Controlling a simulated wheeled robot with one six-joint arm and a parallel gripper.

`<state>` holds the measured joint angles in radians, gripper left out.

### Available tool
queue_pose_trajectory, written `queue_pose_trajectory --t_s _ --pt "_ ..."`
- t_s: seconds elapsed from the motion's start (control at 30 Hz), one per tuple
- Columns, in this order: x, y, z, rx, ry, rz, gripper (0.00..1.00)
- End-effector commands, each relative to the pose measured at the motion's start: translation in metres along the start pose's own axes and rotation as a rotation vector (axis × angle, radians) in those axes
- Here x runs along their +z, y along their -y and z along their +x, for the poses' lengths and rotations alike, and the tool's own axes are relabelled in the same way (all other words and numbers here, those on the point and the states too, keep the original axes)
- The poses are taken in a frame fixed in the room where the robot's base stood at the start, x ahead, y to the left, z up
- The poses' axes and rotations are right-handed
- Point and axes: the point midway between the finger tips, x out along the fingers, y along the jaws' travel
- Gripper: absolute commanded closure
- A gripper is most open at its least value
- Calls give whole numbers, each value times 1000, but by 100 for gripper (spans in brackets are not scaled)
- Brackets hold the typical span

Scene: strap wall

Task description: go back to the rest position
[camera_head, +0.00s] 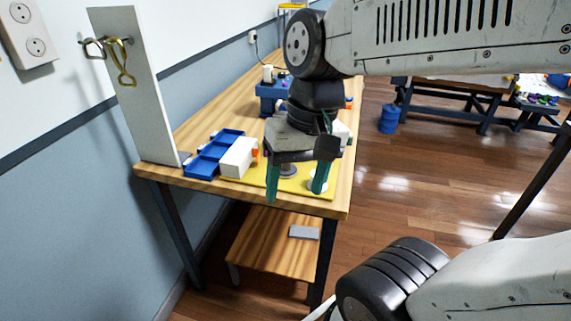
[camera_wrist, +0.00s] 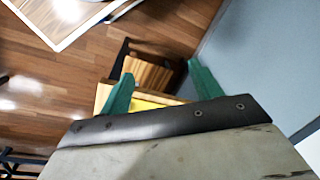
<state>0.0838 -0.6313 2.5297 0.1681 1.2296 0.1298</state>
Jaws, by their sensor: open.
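My gripper (camera_head: 296,183) hangs with its green fingers apart in front of the table's near end, in the head view. It is open and nothing shows between the fingers. In the wrist view my gripper (camera_wrist: 160,85) shows the same two spread fingers, with part of the yellow mat (camera_wrist: 148,103) and the lower wooden shelf (camera_wrist: 150,72) beyond them. The wooden table (camera_head: 216,127) stands along the wall. In the head view, my gripper and arm hide part of the table top and the things on it.
A white upright panel (camera_head: 130,85) at the left carries a hook with a yellow strap (camera_head: 122,62). A blue tray (camera_head: 213,152), a white box (camera_head: 238,157) and a yellow mat (camera_head: 262,188) are on the table. Open floor (camera_head: 420,170) lies to the right.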

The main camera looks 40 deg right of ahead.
Motion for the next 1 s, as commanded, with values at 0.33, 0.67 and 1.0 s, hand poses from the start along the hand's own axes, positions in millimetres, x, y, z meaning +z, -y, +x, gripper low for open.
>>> queue_pose_trajectory --t_s 0.33,0.67,1.0 --pt "16 -20 -13 150 -106 -278 36" --pt "16 -20 -12 148 -105 -276 36" --pt "16 -19 -12 147 -104 -276 36"
